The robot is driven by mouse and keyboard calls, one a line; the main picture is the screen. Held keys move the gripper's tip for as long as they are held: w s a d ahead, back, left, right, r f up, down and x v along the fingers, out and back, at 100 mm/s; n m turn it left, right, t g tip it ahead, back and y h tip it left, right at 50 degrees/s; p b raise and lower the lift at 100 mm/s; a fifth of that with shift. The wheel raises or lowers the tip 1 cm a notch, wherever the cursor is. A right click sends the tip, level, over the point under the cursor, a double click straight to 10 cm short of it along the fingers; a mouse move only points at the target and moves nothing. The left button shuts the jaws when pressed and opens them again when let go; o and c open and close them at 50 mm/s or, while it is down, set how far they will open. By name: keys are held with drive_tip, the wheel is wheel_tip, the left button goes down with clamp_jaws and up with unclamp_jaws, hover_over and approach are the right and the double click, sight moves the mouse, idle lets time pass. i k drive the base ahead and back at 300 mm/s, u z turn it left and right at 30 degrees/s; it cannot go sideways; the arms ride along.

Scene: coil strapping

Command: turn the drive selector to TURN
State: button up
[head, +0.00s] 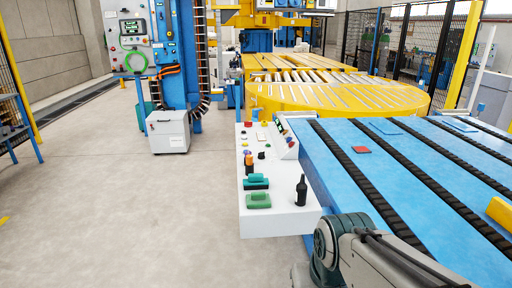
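I cannot make out which control is the drive selector, and no TURN marking is readable. A small sloped control box (286,139) with several coloured buttons stands at the back of a white shelf (285,222) in the middle. A grey control panel (141,58) with a screen, small knobs and a looped green cable hangs on a blue column at the upper left. My gripper is not in view; only links of my arm show at the bottom right, in front of the blue conveyor.
The shelf holds two green-topped items (258,201), a black bottle-like tool (301,190) and small coloured parts. A blue conveyor (405,168) with black belts fills the right. A yellow roller turntable (340,98) lies behind. A grey cabinet (168,131) stands left; floor there is clear.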

sight(261, 155)
drive_tip(key=i, duration=1.85)
